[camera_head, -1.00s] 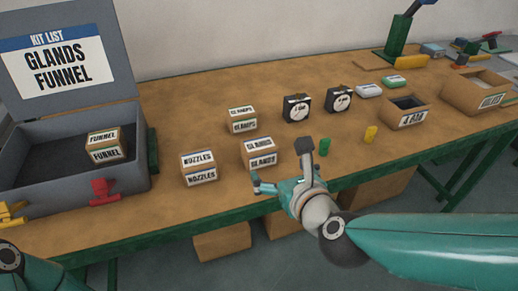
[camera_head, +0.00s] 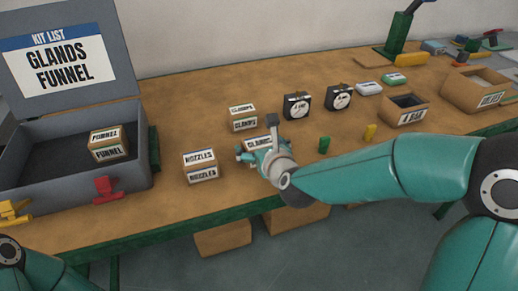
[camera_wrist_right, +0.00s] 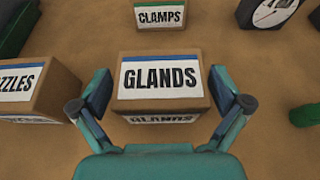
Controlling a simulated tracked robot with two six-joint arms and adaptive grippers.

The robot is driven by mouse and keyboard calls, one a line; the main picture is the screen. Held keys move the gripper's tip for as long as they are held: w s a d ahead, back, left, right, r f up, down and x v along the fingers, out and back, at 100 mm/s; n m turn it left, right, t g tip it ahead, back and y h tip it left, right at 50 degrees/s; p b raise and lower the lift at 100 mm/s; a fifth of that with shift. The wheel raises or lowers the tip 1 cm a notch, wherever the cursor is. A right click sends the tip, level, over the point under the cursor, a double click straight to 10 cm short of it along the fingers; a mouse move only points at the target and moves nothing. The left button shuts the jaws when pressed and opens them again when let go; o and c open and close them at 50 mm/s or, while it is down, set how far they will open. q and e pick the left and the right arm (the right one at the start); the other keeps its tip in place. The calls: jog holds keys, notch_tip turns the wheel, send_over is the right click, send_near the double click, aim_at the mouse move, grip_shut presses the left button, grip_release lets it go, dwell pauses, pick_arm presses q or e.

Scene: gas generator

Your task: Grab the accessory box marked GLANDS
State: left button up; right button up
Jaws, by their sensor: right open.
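The GLANDS box (camera_head: 256,142) is a small brown box with a white and blue label, on the workbench, partly hidden behind my right gripper in the head view. In the right wrist view the GLANDS box (camera_wrist_right: 160,80) stands between the two fingers. My right gripper (camera_head: 257,152) is open, with one finger on each side of the box's near part. In the wrist view, the gripper (camera_wrist_right: 162,98) shows narrow gaps beside the box. My left gripper is not in view; only part of my left arm shows at the lower left.
The NOZZLES box (camera_head: 200,165) stands to the left, the CLAMPS box (camera_head: 243,118) just behind. Two gauges (camera_head: 297,106) stand behind right. A grey case (camera_head: 75,185) at left holds the FUNNEL box (camera_head: 108,145). A green cylinder (camera_head: 324,144) stands to the right.

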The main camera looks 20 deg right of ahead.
jog(key=shift+w+f, duration=0.15)
jog(key=shift+w, duration=0.15)
jog(key=c, duration=1.1)
jog(key=shift+c, duration=0.2)
